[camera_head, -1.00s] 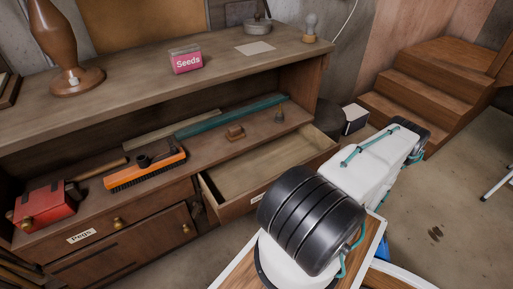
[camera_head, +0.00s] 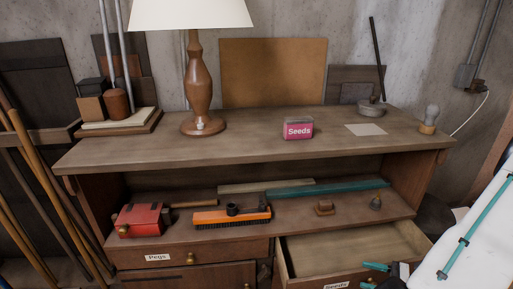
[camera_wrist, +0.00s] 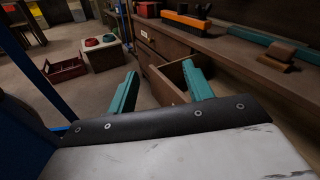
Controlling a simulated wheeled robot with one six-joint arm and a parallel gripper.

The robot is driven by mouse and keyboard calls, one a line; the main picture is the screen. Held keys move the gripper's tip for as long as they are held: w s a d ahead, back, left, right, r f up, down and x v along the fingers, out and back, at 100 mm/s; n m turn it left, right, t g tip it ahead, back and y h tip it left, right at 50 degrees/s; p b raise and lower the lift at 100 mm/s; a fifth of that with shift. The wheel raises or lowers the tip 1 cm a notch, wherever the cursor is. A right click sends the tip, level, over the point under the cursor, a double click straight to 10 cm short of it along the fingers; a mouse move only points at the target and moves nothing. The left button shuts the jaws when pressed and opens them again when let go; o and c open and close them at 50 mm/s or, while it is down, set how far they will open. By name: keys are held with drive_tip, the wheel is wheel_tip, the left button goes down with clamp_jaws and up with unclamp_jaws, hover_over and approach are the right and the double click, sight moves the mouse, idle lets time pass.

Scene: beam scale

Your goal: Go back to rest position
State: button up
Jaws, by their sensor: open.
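My gripper (camera_wrist: 160,90) shows in the wrist view with its two teal fingers spread apart and nothing between them. In the head view its teal fingertips (camera_head: 377,274) show at the bottom right, in front of the open drawer (camera_head: 356,244). The drawer is labelled "Seeds", pulled out, and its visible inside looks empty. My white arm rises along the right edge of the head view. A pink "Seeds" box (camera_head: 298,128) stands on the top of the workbench (camera_head: 240,149).
On the bench's lower shelf are a red box (camera_head: 140,220), an orange brush (camera_head: 232,216) and a small wooden block (camera_head: 324,207). A lamp (camera_head: 198,90) stands on top. The wrist view shows a floor crate (camera_wrist: 66,70) and a white-topped box (camera_wrist: 101,50).

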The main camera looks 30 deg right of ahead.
drive_tip(key=w+a+r+n+g+h, duration=0.1)
drive_tip(key=a+r+n+g, duration=0.35)
drive_tip(key=r, duration=0.35)
drive_tip(key=w+a+r+n+g+h, duration=0.1)
drive_tip(key=a+r+n+g, duration=0.2)
drive_tip(key=r+n+g, duration=0.3)
drive_tip(key=w+a+r+n+g+h, duration=0.1)
drive_tip(key=a+r+n+g, duration=0.35)
drive_tip(key=r, duration=0.45)
drive_tip(key=s+a+r+n+t+h, duration=0.1)
drive_tip(key=s+a+r+n+h, duration=0.1)
drive_tip(key=a+r+n+h, duration=0.2)
drive_tip(key=s+a+r+n+t+h, duration=0.2)
drive_tip(key=a+r+n+h, duration=0.2)
drive_tip(key=a+r, duration=0.6)
drive_tip(key=shift+a+r+n+t, duration=0.15)
drive_tip(key=shift+r+n+t, duration=0.15)
drive_tip(key=shift+r+n, duration=0.65)
